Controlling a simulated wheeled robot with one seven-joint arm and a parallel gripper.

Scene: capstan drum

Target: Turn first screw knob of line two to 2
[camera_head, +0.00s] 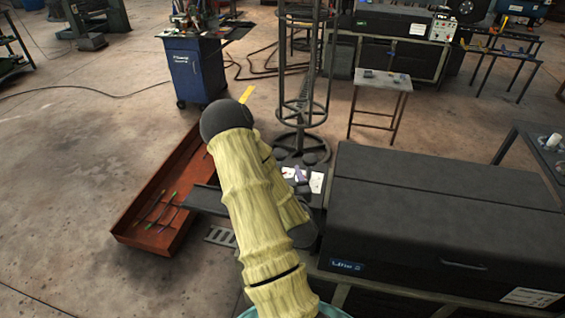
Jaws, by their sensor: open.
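A machine at the back right has a panel (405,24) with small controls, too small to read. My arm, in a pale yellow sleeve, fills the middle of the view and covers what lies behind it. My gripper cannot be made out.
A large black box-like machine (440,205) stands close at the right. A rust-red tray (150,238) lies left of my arm. A blue cabinet (198,72), a tall round metal frame (302,95) and a small table (383,82) stand farther back. The left floor is mostly clear.

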